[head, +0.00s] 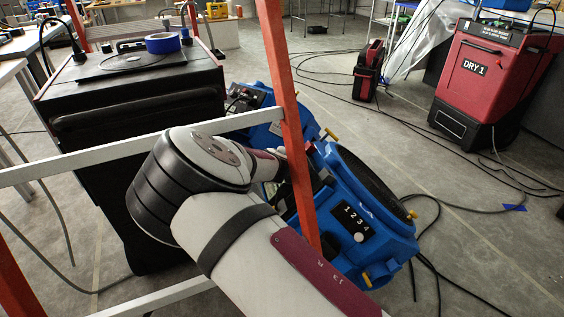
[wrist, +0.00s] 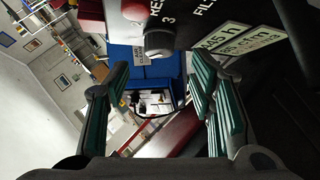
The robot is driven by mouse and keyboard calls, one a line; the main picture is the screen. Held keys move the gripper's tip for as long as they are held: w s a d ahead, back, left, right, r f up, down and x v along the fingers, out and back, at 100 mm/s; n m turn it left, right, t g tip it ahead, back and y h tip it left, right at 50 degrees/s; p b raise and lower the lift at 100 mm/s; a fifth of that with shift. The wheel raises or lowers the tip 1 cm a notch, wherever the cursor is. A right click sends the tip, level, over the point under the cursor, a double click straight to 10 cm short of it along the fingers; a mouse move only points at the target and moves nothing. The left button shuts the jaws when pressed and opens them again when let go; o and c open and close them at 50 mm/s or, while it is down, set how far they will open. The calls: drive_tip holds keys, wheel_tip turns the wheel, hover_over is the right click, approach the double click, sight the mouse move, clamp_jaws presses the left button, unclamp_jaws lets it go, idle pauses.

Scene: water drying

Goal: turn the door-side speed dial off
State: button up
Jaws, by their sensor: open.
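In the wrist view a grey dial (wrist: 158,42) sits on a dark panel (wrist: 190,25) with a "3" and partly cut-off lettering. The dial is at the top of the picture, above the space between my fingers, and nothing grips it. My gripper (wrist: 150,82) is open and empty, with teal pads on both sides. My arm and an orange post hide most of the gripper there.
A black cabinet (head: 130,125) stands left. A red DRY 1 machine (head: 480,85) stands right. Cables lie on the otherwise open floor at right.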

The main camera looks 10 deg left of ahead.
drive_tip(key=v, duration=0.7)
drive_tip(key=shift+s+r, duration=0.2)
drive_tip(key=shift+s, duration=0.15)
drive_tip(key=shift+a, duration=0.1)
